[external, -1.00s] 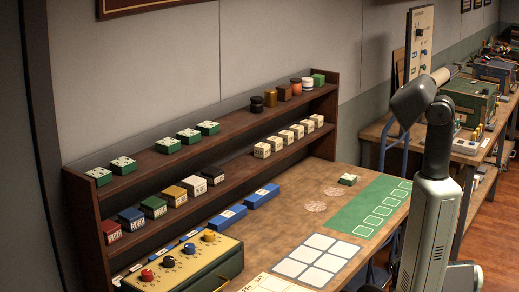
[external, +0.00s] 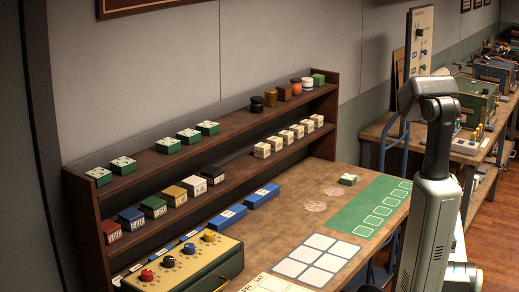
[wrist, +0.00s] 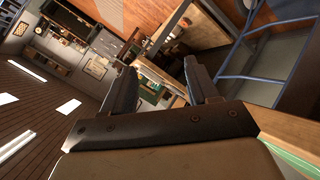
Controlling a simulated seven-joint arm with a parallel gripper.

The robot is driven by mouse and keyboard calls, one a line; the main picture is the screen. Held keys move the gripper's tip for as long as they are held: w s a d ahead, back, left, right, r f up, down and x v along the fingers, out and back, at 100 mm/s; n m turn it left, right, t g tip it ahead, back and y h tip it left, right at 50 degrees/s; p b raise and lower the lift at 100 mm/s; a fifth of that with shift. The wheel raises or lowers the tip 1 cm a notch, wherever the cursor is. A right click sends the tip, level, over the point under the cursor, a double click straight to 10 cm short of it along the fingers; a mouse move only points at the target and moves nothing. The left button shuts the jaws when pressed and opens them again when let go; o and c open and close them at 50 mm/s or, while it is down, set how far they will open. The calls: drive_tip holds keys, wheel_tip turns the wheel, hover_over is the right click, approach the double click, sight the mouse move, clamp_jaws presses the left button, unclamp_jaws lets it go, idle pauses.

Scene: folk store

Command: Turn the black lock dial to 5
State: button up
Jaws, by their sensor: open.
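The black dial (external: 189,248) sits on the sloped yellow top of a dark green lock box (external: 200,262) at the lower left of the external view. Which mark the black dial points to is too small to read. My gripper (wrist: 158,66) is open and empty in the wrist view, facing the room, with no dial in sight. In the external view my arm stands at the right, far from the box; its fingers cannot be made out.
A wooden shelf (external: 225,137) with small boxes and jars stands behind the box. Blue boxes (external: 262,196) lie on the table (external: 330,180). A green mat (external: 370,208) and a white grid (external: 312,258) lie flat. The table's middle is largely clear.

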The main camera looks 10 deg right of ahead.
drive_tip(key=w+d+r+t+h, duration=0.1)
drive_tip(key=w+r, duration=0.1)
drive_tip(key=r, duration=0.8)
drive_tip(key=w+d+r+t+h, duration=0.1)
drive_tip(key=w+d+r, duration=0.15)
drive_tip(key=r, duration=0.75)
drive_tip(key=w+a+r+n+t+y, duration=0.15)
drive_tip(key=w+a, duration=0.25)
drive_tip(key=a, duration=1.2)
drive_tip(key=w+a+n+y, duration=0.1)
drive_tip(key=w+a+y, duration=0.3)
drive_tip(key=a, duration=1.2)
drive_tip(key=s+a+n+y, duration=0.1)
drive_tip(key=s+a+y, duration=0.1)
drive_tip(key=a, duration=1.4)
drive_tip(key=s+a+n+y, duration=0.2)
drive_tip(key=a, duration=1.4)
drive_tip(key=s+a+n+g+y, duration=0.1)
drive_tip(key=s+a, duration=0.3)
drive_tip(key=a, duration=0.4)
drive_tip(key=s+a+n+g+y, duration=0.1)
drive_tip(key=s+a+y, duration=0.15)
drive_tip(key=a, duration=0.65)
drive_tip(key=n+g+y, duration=0.2)
drive_tip(key=n+g, duration=0.6)
approach(168, 258)
drive_tip(key=x, duration=0.8)
drive_tip(key=shift+f, duration=0.25)
